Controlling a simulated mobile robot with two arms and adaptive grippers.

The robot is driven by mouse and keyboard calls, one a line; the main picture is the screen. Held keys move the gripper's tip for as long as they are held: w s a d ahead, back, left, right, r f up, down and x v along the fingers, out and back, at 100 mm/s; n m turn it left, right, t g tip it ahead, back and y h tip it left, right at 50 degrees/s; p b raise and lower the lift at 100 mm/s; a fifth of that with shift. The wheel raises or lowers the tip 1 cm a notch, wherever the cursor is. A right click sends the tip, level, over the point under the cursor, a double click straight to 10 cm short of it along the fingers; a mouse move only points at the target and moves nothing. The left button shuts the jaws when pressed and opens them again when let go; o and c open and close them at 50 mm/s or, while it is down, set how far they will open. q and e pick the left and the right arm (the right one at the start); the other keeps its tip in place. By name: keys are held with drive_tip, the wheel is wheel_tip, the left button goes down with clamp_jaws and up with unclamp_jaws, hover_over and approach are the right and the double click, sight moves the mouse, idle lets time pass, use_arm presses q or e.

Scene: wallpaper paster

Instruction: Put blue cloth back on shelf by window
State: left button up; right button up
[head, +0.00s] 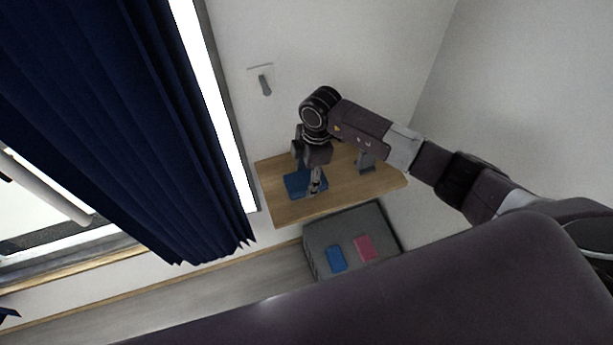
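A wooden shelf (345,192) is fixed to the wall beside the window. A dark blue cloth (296,186) lies at the shelf's left part. My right gripper (315,188) points down over the cloth's right side, with its fingertips at or just above it. The fingers look close together, but I cannot tell whether they grip the cloth. Part of the cloth is hidden behind the gripper. A smaller, brighter blue item (337,258) lies on a grey box below the shelf. My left gripper is not in view.
A grey tool (366,161) stands on the shelf right of my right gripper. A pink item (365,248) lies on the grey box (345,226). A dark blue curtain (120,110) hangs left of the shelf. A small handle-like fixture (265,85) is on the wall above.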

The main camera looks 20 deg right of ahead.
drive_tip(key=o, duration=0.4)
drive_tip(key=shift+c, duration=0.2)
